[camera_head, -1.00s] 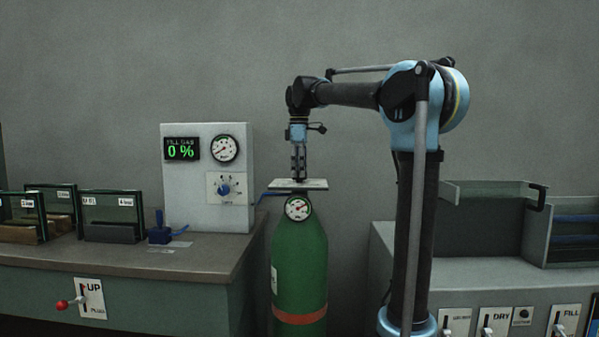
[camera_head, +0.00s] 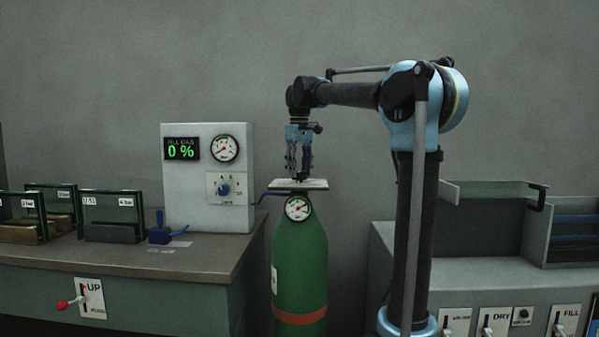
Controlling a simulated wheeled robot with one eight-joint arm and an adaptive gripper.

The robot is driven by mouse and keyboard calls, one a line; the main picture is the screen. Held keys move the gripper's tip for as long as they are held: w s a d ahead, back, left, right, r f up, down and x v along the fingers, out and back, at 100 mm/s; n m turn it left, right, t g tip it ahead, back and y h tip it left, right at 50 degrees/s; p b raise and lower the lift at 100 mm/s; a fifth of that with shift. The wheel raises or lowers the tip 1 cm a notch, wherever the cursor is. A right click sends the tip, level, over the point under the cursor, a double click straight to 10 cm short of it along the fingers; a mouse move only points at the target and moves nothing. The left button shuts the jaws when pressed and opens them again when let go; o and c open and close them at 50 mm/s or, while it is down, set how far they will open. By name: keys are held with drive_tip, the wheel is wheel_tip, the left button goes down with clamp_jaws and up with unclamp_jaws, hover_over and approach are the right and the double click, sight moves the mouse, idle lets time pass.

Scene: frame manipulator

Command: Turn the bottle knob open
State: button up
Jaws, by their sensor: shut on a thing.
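A tall green gas bottle (camera_head: 300,265) with an orange band stands between the two benches. A round gauge (camera_head: 298,208) is on its front near the top. A light flat plate (camera_head: 313,185) lies across the top of the bottle. My gripper (camera_head: 299,177) points straight down from above onto the bottle top, just over the plate. Its fingers are shut on the bottle knob, which is mostly hidden between and behind them.
Glass-sided frames (camera_head: 112,215) and a blue device (camera_head: 159,232) sit there. A grey bench (camera_head: 480,275) with switches is at the right.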

drive_tip(key=m, duration=0.4)
drive_tip(key=shift+w, duration=0.15)
drive_tip(key=shift+d+m, duration=0.1)
drive_tip(key=shift+m, duration=1.7)
drive_tip(key=o, duration=1.1)
drive_tip(key=shift+r, duration=0.1)
wheel_tip(320, 180, up, 12)
drive_tip(key=shift+f, duration=0.15)
